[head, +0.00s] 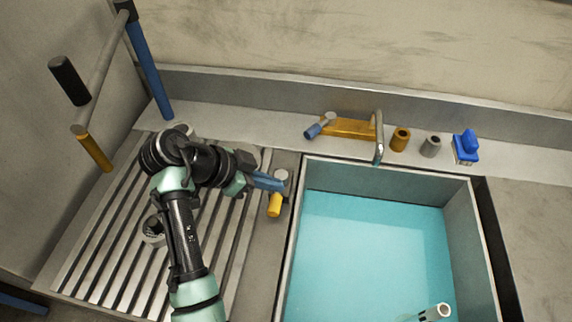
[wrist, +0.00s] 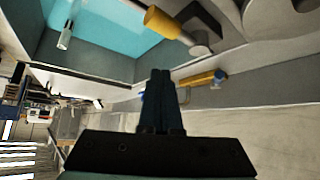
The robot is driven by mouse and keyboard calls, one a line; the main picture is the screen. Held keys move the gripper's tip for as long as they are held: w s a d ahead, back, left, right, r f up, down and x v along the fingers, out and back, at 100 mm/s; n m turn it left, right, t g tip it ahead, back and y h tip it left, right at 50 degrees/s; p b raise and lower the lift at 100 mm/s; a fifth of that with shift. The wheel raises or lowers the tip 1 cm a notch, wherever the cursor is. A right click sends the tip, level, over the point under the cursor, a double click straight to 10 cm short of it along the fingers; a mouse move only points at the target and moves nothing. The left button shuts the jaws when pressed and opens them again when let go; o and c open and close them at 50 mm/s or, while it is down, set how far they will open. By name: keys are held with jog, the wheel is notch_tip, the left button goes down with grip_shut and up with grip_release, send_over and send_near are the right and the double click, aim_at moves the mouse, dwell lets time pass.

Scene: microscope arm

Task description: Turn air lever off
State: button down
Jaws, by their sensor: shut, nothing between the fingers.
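My gripper (head: 268,183) is shut and empty, its blue fingers pointing right near the sink's left rim. In the wrist view its fingers (wrist: 160,80) are pressed together. A short lever with a yellow handle (head: 275,206) and a grey round pivot (head: 282,175) stands beside the fingertips. In the wrist view the yellow handle (wrist: 164,23) lies beyond the fingertips, joined to the grey pivot (wrist: 199,44). I cannot tell whether finger and lever touch. No label shows that it is the air lever. Another small lever with a blue handle (head: 314,131) sits by the tap's yellow base.
A sink (head: 296,245) of blue water lies to the right, with a curved metal tap (head: 378,135) behind it. A yellow cylinder (head: 400,139), a grey cylinder (head: 431,147) and a blue object (head: 466,147) stand on the back ledge. A slatted drainboard (head: 105,235) lies under my arm.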

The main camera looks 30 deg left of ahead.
jog(key=shift+s+a+r, duration=0.2)
jog(key=shift+a+r, duration=0.15)
jog(key=shift+r, duration=0.15)
jog(key=shift+s+a+r, duration=0.2)
jog(key=shift+a+r, duration=0.1)
jog(key=shift+r, duration=0.15)
jog(key=w+d+r+n+t+y, duration=0.1)
jog(key=w+d+r+t+y, duration=0.2)
jog(key=w+r, duration=0.45)
jog(key=w+d+r+n+t+y, duration=0.25)
jog(key=w+r, duration=0.25)
jog(key=r, duration=0.5)
jog(key=d+r+t, duration=0.5)
jog(key=d+r, duration=0.1)
jog(key=r, duration=0.5)
jog(key=s+d+r+n+t, duration=0.1)
jog(key=s+d+r+t, duration=0.4)
jog(key=r, duration=0.6)
jog(key=s+d+r+n+t, duration=0.2)
jog(key=s+d+r+t, duration=0.2)
jog(key=s+d+r, duration=0.4)
notch_tip(320, 180, up, 4)
jog(key=s+h, duration=0.1)
jog(key=s, duration=0.1)
jog(key=shift+s+d+t, duration=0.2)
jog(key=shift+s+t, duration=0.1)
jog(key=shift+t, duration=0.05)
